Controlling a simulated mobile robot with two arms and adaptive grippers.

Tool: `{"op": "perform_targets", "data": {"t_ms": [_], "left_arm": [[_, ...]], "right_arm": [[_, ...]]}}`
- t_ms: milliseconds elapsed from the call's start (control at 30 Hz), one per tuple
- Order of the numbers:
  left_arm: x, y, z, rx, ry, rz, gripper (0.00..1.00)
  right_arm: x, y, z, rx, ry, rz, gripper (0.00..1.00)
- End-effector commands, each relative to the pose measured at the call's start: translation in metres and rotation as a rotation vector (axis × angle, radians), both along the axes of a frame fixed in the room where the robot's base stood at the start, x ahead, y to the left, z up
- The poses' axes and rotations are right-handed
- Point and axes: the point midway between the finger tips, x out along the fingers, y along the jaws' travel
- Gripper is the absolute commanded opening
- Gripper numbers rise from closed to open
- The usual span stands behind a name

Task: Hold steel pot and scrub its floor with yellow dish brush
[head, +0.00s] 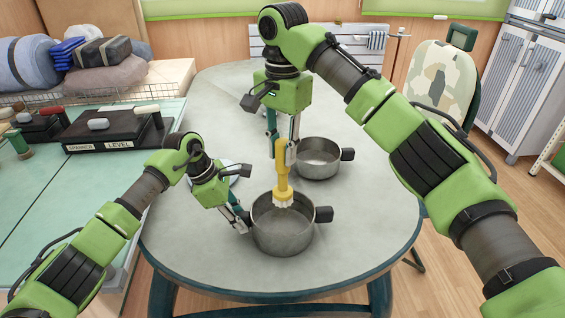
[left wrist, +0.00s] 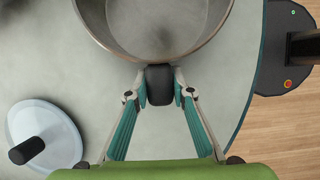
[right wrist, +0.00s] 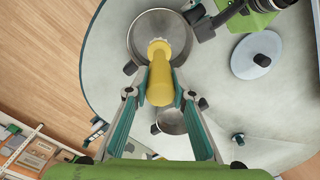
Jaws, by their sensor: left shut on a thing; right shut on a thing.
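The steel pot (head: 284,240) stands upright on the table, open at the top, with dark handles on its sides. My left gripper (head: 241,222) is shut on the pot's left handle; the left wrist view shows both fingers around that dark handle (left wrist: 159,84). My right gripper (head: 284,152) is shut on the yellow dish brush (head: 283,178) above the pot. The brush points down, with its white bristles (head: 283,203) within the pot's opening. The right wrist view shows the brush (right wrist: 160,78) over the pot (right wrist: 137,48). I cannot tell whether the bristles touch the floor.
A second pot (head: 318,171) stands just behind, close to the brush. A pale round lid with a dark knob (left wrist: 42,150) lies on the table beside my left arm. The table's (head: 370,225) right side is clear. A green-topped bench (head: 60,180) with black boxes is at left.

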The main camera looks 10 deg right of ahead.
Motion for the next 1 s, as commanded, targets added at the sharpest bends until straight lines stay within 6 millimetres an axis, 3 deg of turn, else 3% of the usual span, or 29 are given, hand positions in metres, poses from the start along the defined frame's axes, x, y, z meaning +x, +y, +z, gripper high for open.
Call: {"op": "perform_targets", "data": {"t_ms": [467,500,567,1000], "left_arm": [[-0.0002,0.0008,-0.0013,0.002,0.001,0.001,0.0],[-0.0002,0.0008,-0.0013,0.002,0.001,0.001,0.27],[-0.0002,0.0008,-0.0013,0.002,0.001,0.001,0.41],[0.001,0.0033,0.0067,0.001,-0.002,0.001,0.41]], "right_arm": [[0.0,0.0001,-0.0002,0.0,0.0,0.0,0.0],[0.0,0.0001,-0.0002,0.0,0.0,0.0,0.0],[0.0,0.0001,-0.0002,0.0,0.0,0.0,0.0],[0.0,0.0001,0.0,0.0,0.0,0.0,0.0]]}}
